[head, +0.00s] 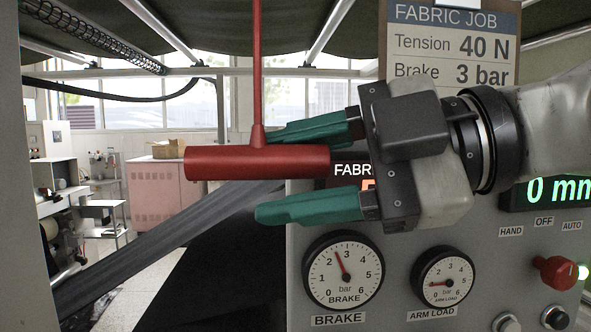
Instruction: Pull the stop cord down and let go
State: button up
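The red stop cord (257,65) hangs from above and ends in a red horizontal T-handle (240,163). My gripper (285,172) reaches in from the right with its two green fingers apart, one above and one below the handle's level. The handle's right part lies in front of the gap between the fingers and hides part of the upper finger. The lower finger shows a clear gap below the handle. I cannot tell how far the handle is from the fingers in depth.
A grey panel (415,245) stands close behind my gripper, with a brake gauge (343,270), an arm load gauge (442,281) and a red selector knob (556,272). A clipboard card (452,45) hangs above. A dark fabric web (165,245) slopes at left. Open room lies left of the handle.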

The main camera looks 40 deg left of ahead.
jog(key=shift+o, duration=0.8)
jog(key=shift+a+f, duration=0.1)
jog(key=shift+f, duration=0.05)
jog(key=shift+w, duration=0.15)
jog(key=shift+w+d, duration=0.2)
jog(key=shift+d, duration=0.25)
jog(key=b+v, duration=0.2)
jog(key=v, duration=0.8)
jog(key=shift+r, duration=0.2)
